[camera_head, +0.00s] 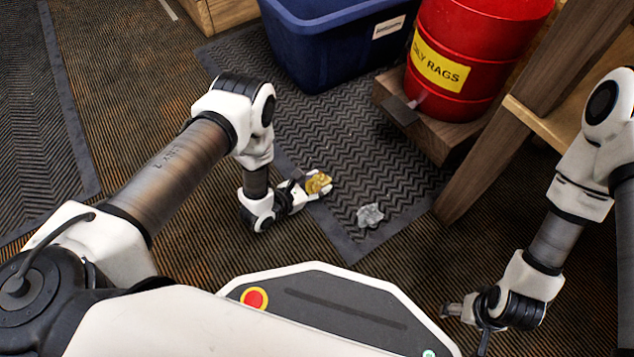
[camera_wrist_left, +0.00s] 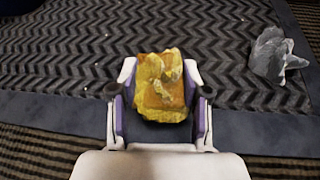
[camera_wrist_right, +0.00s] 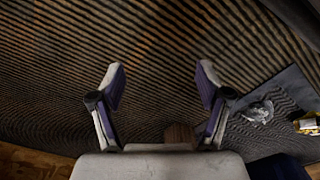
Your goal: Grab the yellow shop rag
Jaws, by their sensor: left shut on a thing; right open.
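The yellow shop rag (camera_head: 318,182) is a crumpled yellow cloth over the dark mat. My left gripper (camera_head: 308,187) is shut on it. In the left wrist view the rag (camera_wrist_left: 164,85) sits between the two fingers of the left gripper (camera_wrist_left: 160,112). I cannot tell whether the rag still touches the mat. My right gripper (camera_head: 462,310) is low at the lower right, away from the rag. In the right wrist view the right gripper (camera_wrist_right: 158,100) is open and empty, its fingers wide apart. The rag (camera_wrist_right: 307,123) shows there at the right edge.
A crumpled grey rag (camera_head: 370,215) lies on the dark mat (camera_head: 345,130), right of the yellow one. A blue bin (camera_head: 305,50) and a red can (camera_head: 470,50) labelled for rags stand at the back. A wooden bench leg (camera_head: 490,165) rises at the right.

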